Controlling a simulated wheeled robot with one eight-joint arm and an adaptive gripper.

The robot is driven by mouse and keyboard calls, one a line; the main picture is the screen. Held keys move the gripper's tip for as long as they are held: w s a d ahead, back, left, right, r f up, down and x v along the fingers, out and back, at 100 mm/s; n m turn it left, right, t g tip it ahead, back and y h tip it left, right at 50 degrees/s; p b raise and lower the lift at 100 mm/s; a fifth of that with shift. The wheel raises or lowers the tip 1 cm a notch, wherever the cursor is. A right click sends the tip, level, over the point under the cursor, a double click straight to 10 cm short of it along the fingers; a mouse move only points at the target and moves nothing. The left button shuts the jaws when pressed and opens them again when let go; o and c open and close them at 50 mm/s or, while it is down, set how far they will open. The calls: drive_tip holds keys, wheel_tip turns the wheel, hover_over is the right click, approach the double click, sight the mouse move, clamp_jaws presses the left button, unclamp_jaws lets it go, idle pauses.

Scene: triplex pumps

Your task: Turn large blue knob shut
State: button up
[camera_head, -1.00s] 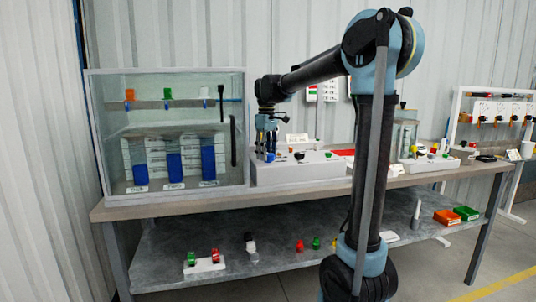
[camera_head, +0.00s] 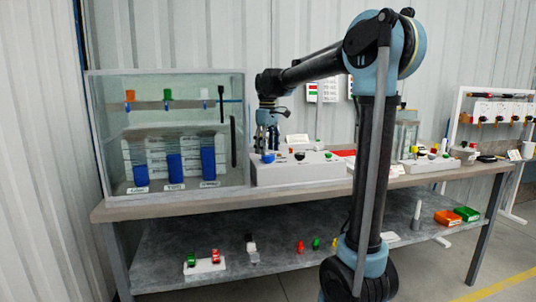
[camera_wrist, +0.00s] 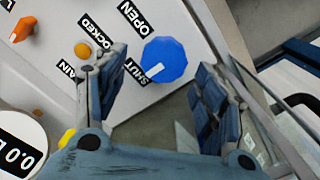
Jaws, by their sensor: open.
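The large blue knob (camera_wrist: 170,55) is a faceted disc on a light grey panel in the wrist view. Its white mark (camera_wrist: 155,69) points lower left, towards the SHUT label (camera_wrist: 133,76). The OPEN label (camera_wrist: 133,18) is at its upper left. In the head view the knob (camera_head: 268,157) sits at the left end of the panel (camera_head: 300,172). My gripper (camera_wrist: 162,65) is open and empty, its fingers spread on either side of the knob in the wrist view. In the head view my gripper (camera_head: 267,143) hangs just above the knob, apparently clear of it.
A round gauge (camera_wrist: 20,140) is at lower left. A glass tank (camera_head: 167,130) stands close on the left of the panel. Black and other knobs (camera_head: 299,155) are on the right.

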sight(268, 154)
wheel_tip(268, 154, up, 10)
drive_tip(key=shift+f, duration=0.15)
drive_tip(key=shift+w, duration=0.1)
idle(0.3)
drive_tip(key=s+d+f+m+t, duration=0.1)
drive_tip(key=s+d+f+m, duration=0.5)
drive_tip(key=s+d+f, duration=0.95)
drive_tip(key=s+d+f+m, duration=0.2)
drive_tip(key=s+d+f, duration=0.1)
drive_tip(key=s+f, duration=0.5)
drive_tip(key=s+d+f+m+t, duration=0.1)
drive_tip(key=s+d+f, duration=0.3)
drive_tip(key=s+f, duration=0.4)
wheel_tip(268, 154, down, 3)
drive_tip(key=shift+s+r+m, duration=0.1)
drive_tip(key=shift+s+m, duration=0.3)
drive_tip(key=shift+m, duration=0.5)
